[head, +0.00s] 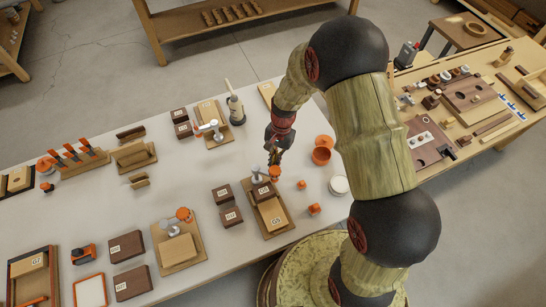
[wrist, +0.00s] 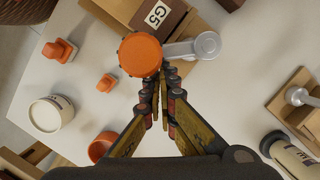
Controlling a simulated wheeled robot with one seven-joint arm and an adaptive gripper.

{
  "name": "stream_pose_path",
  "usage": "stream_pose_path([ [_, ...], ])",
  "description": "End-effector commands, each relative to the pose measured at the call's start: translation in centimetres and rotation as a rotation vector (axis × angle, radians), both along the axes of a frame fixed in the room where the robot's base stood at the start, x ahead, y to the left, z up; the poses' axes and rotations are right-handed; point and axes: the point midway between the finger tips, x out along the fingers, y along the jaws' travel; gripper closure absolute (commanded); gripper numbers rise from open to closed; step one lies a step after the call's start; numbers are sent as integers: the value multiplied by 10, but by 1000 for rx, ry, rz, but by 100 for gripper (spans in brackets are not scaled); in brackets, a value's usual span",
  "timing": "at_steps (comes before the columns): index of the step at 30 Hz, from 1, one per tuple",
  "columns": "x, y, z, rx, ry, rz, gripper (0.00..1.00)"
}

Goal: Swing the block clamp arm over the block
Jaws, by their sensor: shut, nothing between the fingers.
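The block clamp has a grey arm with an orange knob (wrist: 140,54) at one end and a round grey pivot (wrist: 207,44) at the other. In the head view the knob (head: 275,171) is at the back edge of a wooden board. The arm runs along the side of the dark block labelled G5 (wrist: 176,10), not across its middle. The block (head: 262,191) also shows in the head view on the board. My gripper (wrist: 161,76) is shut and empty, its fingertips close beside the knob and arm. I cannot tell whether they touch. In the head view my gripper (head: 274,155) is above the clamp.
Orange cups (head: 321,153), a white round tub (head: 339,185) and small orange pieces (head: 314,209) stand to the right. Another clamp board (head: 179,245) is at the front left.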

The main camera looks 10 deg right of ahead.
Motion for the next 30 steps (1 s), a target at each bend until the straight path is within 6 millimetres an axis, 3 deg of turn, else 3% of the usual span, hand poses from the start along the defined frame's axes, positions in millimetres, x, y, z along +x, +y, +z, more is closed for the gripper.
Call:
stream_pose_path([
  [21,-42,14,1,0,1,-608,100],
  [30,-48,19,0,0,-1,-617,100],
])
